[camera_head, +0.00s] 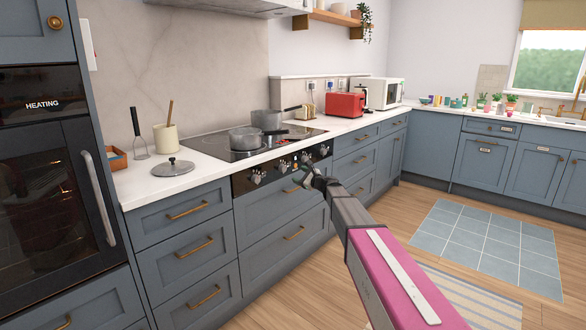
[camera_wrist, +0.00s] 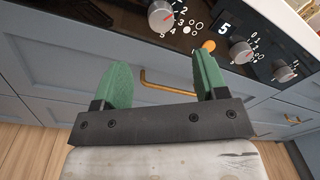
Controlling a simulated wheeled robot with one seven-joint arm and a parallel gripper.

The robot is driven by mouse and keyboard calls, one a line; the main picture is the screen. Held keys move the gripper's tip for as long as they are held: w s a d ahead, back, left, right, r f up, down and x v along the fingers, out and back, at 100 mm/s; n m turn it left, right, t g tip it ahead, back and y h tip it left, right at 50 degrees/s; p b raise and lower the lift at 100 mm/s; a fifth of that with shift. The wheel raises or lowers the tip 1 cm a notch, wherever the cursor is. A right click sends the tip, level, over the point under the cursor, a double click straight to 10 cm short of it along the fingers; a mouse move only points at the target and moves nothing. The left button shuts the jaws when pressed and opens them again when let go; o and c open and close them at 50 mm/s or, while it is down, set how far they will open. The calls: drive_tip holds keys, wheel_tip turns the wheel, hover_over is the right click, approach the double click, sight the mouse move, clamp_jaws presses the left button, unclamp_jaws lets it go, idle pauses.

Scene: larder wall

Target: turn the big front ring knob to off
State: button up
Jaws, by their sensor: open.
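A row of silver knobs sits on the black control panel (camera_head: 240,184) under the hob. In the wrist view one knob (camera_wrist: 160,18) is at the top, beside a diagram of small circles with one filled white. A second knob (camera_wrist: 241,52) and a third knob (camera_wrist: 284,72) are to its right. I cannot tell for certain which is the big front ring knob or read its setting. My gripper (camera_head: 307,180) is in front of the panel, open and empty. Its green fingers (camera_wrist: 160,78) are spread below the knobs and touch none of them.
A pan (camera_head: 246,139) and a pot (camera_head: 267,120) stand on the hob. A brass drawer handle (camera_wrist: 167,86) shows between my fingers. An orange light (camera_wrist: 209,45) shows on the panel. Floor is open to the right, with a blue tiled mat (camera_head: 490,248).

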sight(284, 169)
drive_tip(key=x, duration=1.1)
drive_tip(key=shift+d, duration=0.1)
drive_tip(key=c, duration=0.9)
